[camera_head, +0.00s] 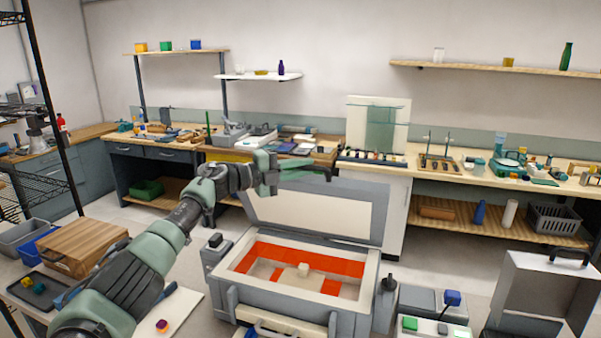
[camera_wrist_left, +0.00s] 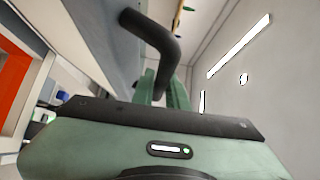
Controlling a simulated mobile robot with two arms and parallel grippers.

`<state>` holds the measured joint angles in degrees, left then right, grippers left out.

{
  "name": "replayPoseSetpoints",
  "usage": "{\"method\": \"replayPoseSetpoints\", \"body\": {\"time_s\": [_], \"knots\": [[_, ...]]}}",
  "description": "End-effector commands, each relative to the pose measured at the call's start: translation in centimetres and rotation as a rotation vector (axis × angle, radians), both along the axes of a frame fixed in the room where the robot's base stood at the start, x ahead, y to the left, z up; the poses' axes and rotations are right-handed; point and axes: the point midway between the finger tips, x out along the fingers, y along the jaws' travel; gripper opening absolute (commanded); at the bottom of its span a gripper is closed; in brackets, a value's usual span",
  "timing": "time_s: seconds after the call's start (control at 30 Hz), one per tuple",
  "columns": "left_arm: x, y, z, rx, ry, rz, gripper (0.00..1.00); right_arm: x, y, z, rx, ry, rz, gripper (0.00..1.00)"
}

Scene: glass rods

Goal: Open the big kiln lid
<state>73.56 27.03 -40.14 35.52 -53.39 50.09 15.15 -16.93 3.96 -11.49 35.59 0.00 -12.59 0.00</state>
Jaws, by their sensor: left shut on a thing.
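The big kiln (camera_head: 222,283) stands in the middle foreground, its pale chamber open with glowing orange-red inner walls and a small pale block (camera_head: 303,269) inside. Its lid (camera_head: 320,214) stands raised at the back, pale inner face towards me. My left gripper (camera_head: 318,172) is at the lid's top edge, its green fingers reaching across from the left. In the left wrist view, the black bent lid handle (camera_wrist_left: 150,38) runs down to the green fingers (camera_wrist_left: 172,95), which are shut on it. The exact contact is partly hidden by the gripper body. My right gripper is not in view.
A grey case with a black handle (camera_head: 545,290) stands at the right. Control boxes (camera_head: 430,325) with green and blue parts sit beside the kiln. A wooden box (camera_head: 85,245) and dark tray (camera_head: 38,290) are at the left. Cluttered benches line the back wall.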

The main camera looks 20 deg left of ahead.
Motion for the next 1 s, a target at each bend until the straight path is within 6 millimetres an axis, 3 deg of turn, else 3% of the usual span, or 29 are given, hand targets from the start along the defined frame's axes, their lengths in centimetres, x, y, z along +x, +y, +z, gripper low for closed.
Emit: {"method": "replayPoseSetpoints", "body": {"time_s": [0.63, 0.67, 0.73, 1.0], "knots": [[0.6, -0.1, 0.2, 0.0, 0.042, 0.0, 0.0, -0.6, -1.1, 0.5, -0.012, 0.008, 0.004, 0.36], [0.6, 0.0, 0.2, 0.0, 0.042, 0.0, 0.17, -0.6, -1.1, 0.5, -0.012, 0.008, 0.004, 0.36], [0.6, 0.0, 0.2, 0.0, 0.042, 0.0, 0.36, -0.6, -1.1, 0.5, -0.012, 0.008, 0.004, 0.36], [0.5, 0.1, 0.2, 0.002, 0.04, 0.0, 0.36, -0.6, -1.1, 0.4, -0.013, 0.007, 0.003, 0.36]]}}
